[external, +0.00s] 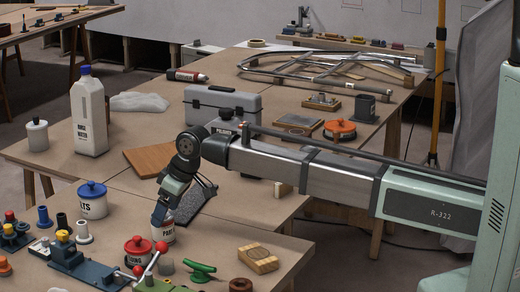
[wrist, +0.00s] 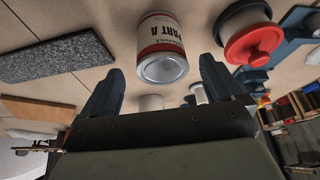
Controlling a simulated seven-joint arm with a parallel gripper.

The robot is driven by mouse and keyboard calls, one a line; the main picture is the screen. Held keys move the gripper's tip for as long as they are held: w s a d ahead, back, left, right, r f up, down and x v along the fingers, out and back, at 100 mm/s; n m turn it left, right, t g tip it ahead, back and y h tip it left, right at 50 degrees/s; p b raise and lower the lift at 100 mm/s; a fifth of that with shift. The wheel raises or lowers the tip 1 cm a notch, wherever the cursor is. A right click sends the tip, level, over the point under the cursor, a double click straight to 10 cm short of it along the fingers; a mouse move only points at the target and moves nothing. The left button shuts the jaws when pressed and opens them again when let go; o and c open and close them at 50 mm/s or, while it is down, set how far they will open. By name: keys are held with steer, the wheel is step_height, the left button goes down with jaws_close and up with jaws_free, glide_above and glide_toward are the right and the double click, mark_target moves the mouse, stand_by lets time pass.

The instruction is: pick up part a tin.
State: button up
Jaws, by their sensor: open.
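The part A tin (external: 162,233) stands upright on the front table, white with a red band and dark lettering. In the wrist view the tin (wrist: 161,36) shows its silver lid and the words PART A. My gripper (external: 160,216) points down at the tin and hides part of its top in the external view. In the wrist view my gripper (wrist: 160,70) is open, with one finger to each side of the tin's lid end. Gaps show between the fingers and the tin. I cannot tell how far down the fingers reach beside it.
A red-lidded pot (external: 137,251) stands close left of the tin, and also shows in the wrist view (wrist: 250,32). A dark grey slab (external: 198,198) lies behind it. A green cleat (external: 200,270) and a wooden block (external: 258,260) lie in front and right.

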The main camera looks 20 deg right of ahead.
steer(key=shift+x, duration=3.1)
steer(key=shift+s, duration=0.2)
steer(key=shift+c, duration=0.4)
steer(key=c, duration=1.2)
